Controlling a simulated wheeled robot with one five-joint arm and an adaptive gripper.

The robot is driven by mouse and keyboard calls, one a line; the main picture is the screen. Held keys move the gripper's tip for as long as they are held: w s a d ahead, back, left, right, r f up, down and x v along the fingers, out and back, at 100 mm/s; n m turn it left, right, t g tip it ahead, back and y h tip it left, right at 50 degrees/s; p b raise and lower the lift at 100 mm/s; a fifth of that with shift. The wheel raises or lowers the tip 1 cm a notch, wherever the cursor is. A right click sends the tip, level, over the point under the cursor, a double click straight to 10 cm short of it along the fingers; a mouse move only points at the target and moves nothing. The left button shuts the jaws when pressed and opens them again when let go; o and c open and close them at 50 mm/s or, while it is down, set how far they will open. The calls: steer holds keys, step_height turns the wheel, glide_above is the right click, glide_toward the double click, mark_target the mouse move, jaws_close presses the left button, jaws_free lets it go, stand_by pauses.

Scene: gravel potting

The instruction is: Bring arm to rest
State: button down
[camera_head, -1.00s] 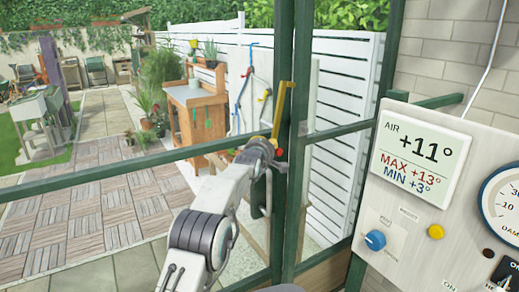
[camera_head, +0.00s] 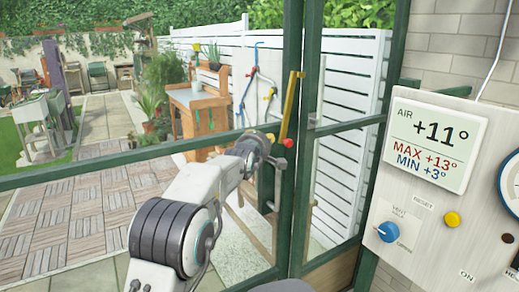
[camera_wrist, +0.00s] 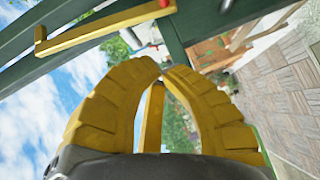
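My gripper (camera_wrist: 163,70) has two yellow ribbed fingers, and their tips meet in the wrist view. A yellow strip shows in the gap behind the tips; I cannot tell whether it is part of a finger. No held object is visible. In the head view my white arm reaches forward from the bottom centre, with its end close to the green frame post; the gripper is mostly hidden there. A yellow lever (camera_head: 292,105) with a red knob (camera_head: 288,142) is on the post. The lever also shows in the wrist view (camera_wrist: 100,28), apart from the fingertips.
A green glazed frame (camera_head: 295,200) stands before me, its rail crossing left. A control panel (camera_head: 440,240) with an air display (camera_head: 436,147) and blue knob (camera_head: 388,232) is close at right. Beyond the frame are a wooden potting bench (camera_head: 195,110), white fence (camera_head: 355,90) and paving.

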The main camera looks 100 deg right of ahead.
steer(key=shift+b+v, duration=0.7)
steer(key=shift+v, duration=1.2)
steer(key=shift+w, duration=0.1)
